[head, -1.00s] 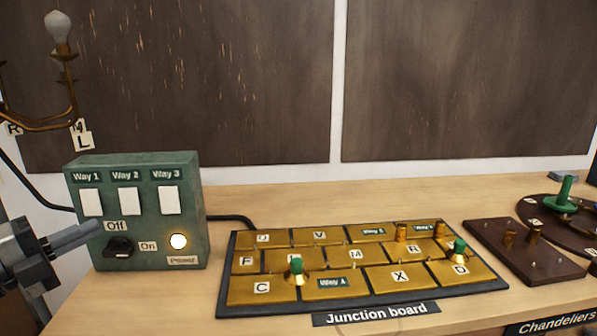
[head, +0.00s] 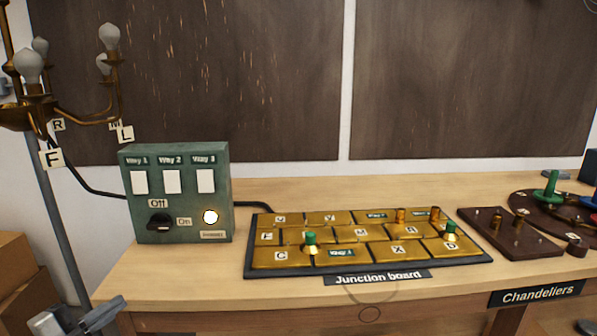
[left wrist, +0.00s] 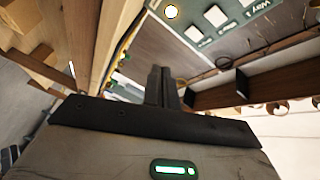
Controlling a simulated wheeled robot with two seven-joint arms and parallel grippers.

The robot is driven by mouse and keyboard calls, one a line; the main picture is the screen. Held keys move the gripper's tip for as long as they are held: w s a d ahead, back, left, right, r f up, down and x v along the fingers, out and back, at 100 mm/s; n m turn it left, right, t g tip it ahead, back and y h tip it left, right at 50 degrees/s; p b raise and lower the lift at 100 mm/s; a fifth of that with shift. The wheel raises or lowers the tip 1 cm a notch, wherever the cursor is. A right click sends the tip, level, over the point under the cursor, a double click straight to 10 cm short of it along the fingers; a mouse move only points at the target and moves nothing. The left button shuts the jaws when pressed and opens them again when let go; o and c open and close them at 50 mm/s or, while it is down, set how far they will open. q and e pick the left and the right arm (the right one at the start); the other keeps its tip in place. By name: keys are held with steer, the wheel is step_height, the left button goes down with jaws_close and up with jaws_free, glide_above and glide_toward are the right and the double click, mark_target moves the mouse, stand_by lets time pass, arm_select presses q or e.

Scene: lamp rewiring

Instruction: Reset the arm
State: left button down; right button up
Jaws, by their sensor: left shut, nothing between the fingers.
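My left gripper (head: 104,314) is at the lower left of the head view, below and in front of the table's left edge. Its fingers are shut with nothing between them; the closed fingers (left wrist: 162,88) also show in the left wrist view. The green switch box (head: 180,195) stands on the table above and to the right of the gripper, apart from it. Its black knob (head: 160,224) sits beside the On label, and its round lamp (head: 210,217) glows white. My right gripper does not show.
The junction board (head: 370,260) lies mid-table with green-topped plugs (head: 311,242) on it. A brass chandelier (head: 62,112) on a pole stands at the left. Dark wooden bases (head: 510,238) lie at the right. Brown boxes (head: 15,275) are at the far left. Bare table shows in front of the switch box.

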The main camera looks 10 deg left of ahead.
arm_select(q)
steer(key=s+d+f+n+g+y, duration=0.1)
steer(key=s+d+f+n+y, duration=0.2)
steer(key=f, duration=0.4)
steer(key=s+d+f+n+g, duration=0.1)
steer(key=s+d+f+n, duration=0.25)
steer(key=f+n, duration=0.2)
steer(key=s+d+f+n+g, duration=0.2)
steer(key=s+d+f, duration=0.2)
steer(key=d, duration=0.4)
steer(key=s+d+f+n+g, duration=0.3)
steer(key=s+d+f, duration=0.1)
steer(key=d, duration=0.5)
steer(key=shift+f+n, duration=0.3)
steer(key=shift+n, duration=0.05)
steer(key=shift+w+a, duration=0.1)
steer(key=shift+a, duration=0.05)
